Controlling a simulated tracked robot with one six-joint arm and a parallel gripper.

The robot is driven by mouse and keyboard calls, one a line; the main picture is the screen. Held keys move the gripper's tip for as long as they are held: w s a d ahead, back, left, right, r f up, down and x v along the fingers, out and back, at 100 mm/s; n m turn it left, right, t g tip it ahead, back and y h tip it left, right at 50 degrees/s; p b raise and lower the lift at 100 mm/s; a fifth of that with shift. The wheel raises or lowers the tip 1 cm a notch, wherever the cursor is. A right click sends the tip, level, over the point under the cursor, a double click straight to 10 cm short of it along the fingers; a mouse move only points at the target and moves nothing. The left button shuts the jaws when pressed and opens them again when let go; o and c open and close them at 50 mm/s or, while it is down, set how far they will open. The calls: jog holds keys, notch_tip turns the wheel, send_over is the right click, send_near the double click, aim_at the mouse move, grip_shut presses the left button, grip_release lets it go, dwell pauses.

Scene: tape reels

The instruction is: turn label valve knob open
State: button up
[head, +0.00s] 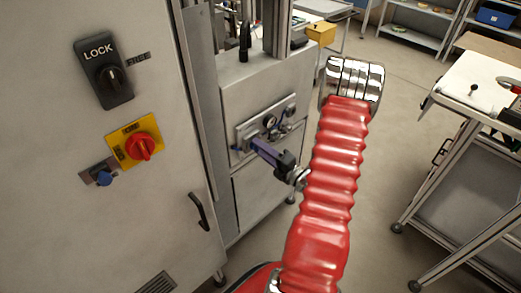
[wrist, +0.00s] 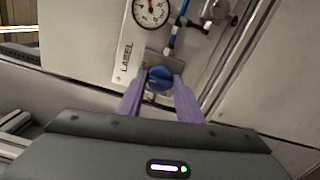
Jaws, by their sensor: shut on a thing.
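The label valve knob (wrist: 160,78) is a blue round knob below a pressure gauge, on a plate marked LABEL, in the wrist view. My gripper (wrist: 158,92) has its purple fingers on either side of the knob and is shut on it. In the head view my gripper (head: 258,146) reaches the valve panel (head: 243,137) on the grey machine. There the fingers and hand hide the knob. How far the knob is turned cannot be told.
A white pressure gauge (wrist: 151,11) and blue tubing (wrist: 175,30) sit just above the knob. A cabinet (head: 150,205) with a LOCK switch (head: 105,75) and a red-and-yellow switch (head: 139,146) stands at left. A white-topped cart (head: 470,85) stands at right, with open floor between.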

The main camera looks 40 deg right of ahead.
jog(key=shift+d+f, duration=0.1)
jog(key=shift+f, duration=0.05)
jog(key=o, duration=1)
jog(key=shift+o, duration=0.2)
jog(key=s, duration=1.3)
jog(key=shift+s+d, duration=0.15)
jog(key=shift+s, duration=0.25)
